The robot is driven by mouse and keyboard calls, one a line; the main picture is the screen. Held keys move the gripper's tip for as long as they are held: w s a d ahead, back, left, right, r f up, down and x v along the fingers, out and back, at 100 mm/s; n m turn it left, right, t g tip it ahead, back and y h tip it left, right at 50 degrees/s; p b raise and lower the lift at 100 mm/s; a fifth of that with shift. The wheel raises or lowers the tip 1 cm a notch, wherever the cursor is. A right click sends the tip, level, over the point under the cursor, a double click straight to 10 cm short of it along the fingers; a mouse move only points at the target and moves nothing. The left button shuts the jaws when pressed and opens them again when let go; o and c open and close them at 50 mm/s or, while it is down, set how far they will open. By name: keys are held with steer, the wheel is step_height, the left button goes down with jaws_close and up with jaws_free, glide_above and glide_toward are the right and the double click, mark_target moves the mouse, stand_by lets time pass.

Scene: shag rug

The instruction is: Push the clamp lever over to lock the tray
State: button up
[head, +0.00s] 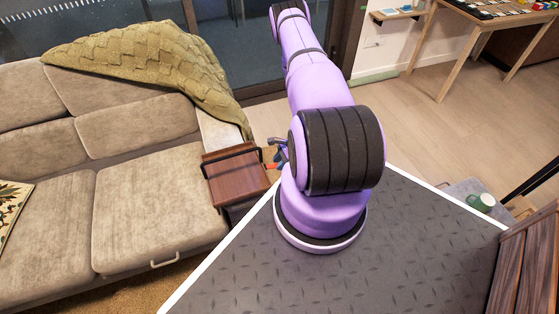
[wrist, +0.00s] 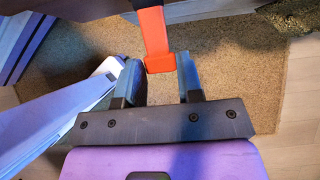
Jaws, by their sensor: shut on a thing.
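The brown wooden tray (head: 236,178), with a dark rail, sits over the sofa's armrest. The orange-red clamp lever (wrist: 154,38) reaches down from the tray's dark edge at the top of the wrist view. In the head view only a small red bit of it (head: 271,165) shows at the tray's right side. My gripper (wrist: 158,68) is shut on the lever's end, with one blue-grey finger on each side. In the head view my gripper (head: 278,152) is mostly hidden behind my purple arm. The clamp's other parts are hidden.
The grey-beige sofa (head: 150,210) fills the left, with a green knitted throw (head: 160,60) over its back. A shag rug (wrist: 235,70) lies below the gripper. A wooden table (head: 490,15) stands at the back right. The wooden floor (head: 420,120) between is clear.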

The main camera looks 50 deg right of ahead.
step_height(320, 180, down, 6)
steer(key=w+a+t+y, duration=0.1)
steer(key=a+t+y, duration=0.1)
steer(key=t+y, duration=0.4)
steer(key=shift+w+a+y, duration=0.35)
steer(key=shift+y, duration=1.65)
steer(key=shift+r, duration=0.1)
steer(key=o, duration=0.9)
steer(key=shift+o, duration=0.2)
steer(key=shift+s, duration=0.1)
